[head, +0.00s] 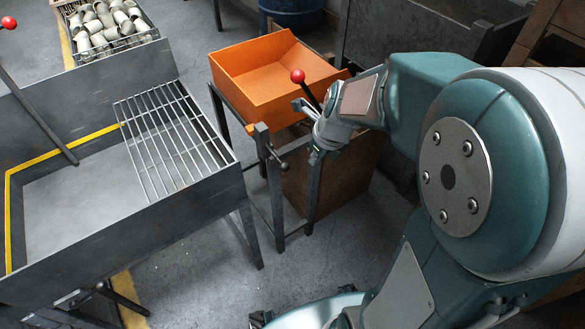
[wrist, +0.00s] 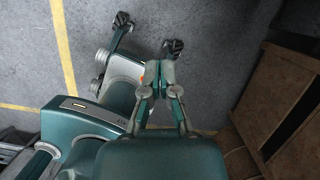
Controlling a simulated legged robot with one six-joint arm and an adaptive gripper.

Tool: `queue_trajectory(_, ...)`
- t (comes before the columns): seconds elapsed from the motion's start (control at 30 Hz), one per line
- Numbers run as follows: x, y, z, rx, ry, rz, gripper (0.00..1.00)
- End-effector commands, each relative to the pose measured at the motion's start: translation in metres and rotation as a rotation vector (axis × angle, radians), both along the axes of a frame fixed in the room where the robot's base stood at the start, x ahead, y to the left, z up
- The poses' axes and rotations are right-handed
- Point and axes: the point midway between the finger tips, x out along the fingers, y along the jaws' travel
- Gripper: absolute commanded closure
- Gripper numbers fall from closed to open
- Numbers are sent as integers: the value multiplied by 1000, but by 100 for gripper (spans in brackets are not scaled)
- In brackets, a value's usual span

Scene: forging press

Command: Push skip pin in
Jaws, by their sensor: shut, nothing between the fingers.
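The orange skip (head: 262,80) sits on a dark stand at the back centre of the head view. A dark pin with a round end (head: 284,166) sticks out beside the stand's front post (head: 263,140); I take it for the skip pin, and how deep it sits I cannot tell. My gripper (head: 314,158) is to the right of this pin, apart from it, partly hidden by my wrist. In the wrist view my gripper (wrist: 159,68) is shut and empty, above the floor and my own body. The pin does not show there.
A red-knobbed lever (head: 298,76) rises by the skip, close behind my wrist. A grey trough with a bar grate (head: 170,135) and another red-knobbed lever (head: 9,22) is at left. A basket of pale parts (head: 105,25) stands behind. A brown box (head: 325,180) is below the skip.

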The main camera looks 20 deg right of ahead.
Motion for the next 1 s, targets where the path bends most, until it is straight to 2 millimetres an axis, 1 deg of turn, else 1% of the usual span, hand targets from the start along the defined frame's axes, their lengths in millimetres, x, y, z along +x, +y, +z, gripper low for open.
queue_trajectory(0.13, 0, 1, -3, 0, 1, 2, 100)
queue_trajectory(0.23, 3, 3, -13, 1, 4, 3, 100)
queue_trajectory(0.6, 18, 12, -74, 0, 6, 3, 100)
queue_trajectory(0.77, 25, 16, -99, 0, 5, 3, 100)
queue_trajectory(0.8, 33, 20, -99, -1, 0, 6, 100)
queue_trajectory(0.9, 46, 27, -101, -1, 0, 7, 100)
queue_trajectory(1.0, 54, 32, -103, -1, 1, 5, 100)
